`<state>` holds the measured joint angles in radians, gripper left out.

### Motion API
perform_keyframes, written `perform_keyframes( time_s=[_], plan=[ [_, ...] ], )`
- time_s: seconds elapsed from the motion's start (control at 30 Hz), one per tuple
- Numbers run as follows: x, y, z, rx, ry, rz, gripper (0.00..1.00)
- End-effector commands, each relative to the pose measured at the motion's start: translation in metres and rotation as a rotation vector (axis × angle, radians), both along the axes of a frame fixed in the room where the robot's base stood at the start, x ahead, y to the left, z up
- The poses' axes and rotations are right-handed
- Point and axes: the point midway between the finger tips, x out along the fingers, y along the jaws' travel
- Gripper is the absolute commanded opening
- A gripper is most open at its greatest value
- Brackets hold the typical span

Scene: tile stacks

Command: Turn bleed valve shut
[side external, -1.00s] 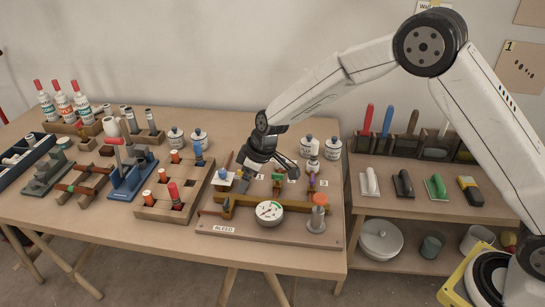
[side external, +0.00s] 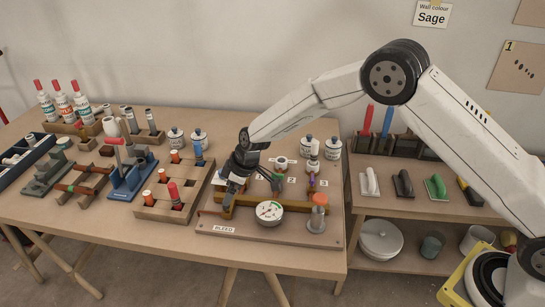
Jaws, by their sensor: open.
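A wooden board (side external: 207,225) at the table's front carries brass pipework (side external: 290,203), a round white gauge (side external: 269,212) and a label reading BLEED (side external: 225,230). The bleed valve seems to be at the pipe's left end just above that label, where a small reddish lever (side external: 206,212) sticks out to the left. My gripper (side external: 251,192) is open and points down over the left part of the pipework. Its left finger is close to the bleed end and partly hides it. I cannot tell whether it touches the valve.
An orange-capped post (side external: 319,205) stands at the board's right. A wooden block with red and orange cylinders (side external: 173,190) lies just left. White jars (side external: 333,148) stand behind.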

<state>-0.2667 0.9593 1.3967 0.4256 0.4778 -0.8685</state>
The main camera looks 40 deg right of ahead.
Motion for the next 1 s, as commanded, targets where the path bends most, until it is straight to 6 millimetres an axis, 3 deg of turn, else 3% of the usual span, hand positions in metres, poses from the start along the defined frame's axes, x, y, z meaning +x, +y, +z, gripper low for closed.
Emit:
perform_keyframes(
  time_s=[0.4,0.87,0.93,1.0],
  plan=[
    [0.011,0.011,-0.037,0.0,-0.001,0.0,0.91],
    [0.013,0.013,-0.043,-0.001,-0.002,-0.001,0.91],
    [0.013,0.012,-0.043,0.0,-0.003,-0.001,0.75],
    [0.013,0.012,-0.043,0.0,-0.003,-0.001,0.53]
  ],
)
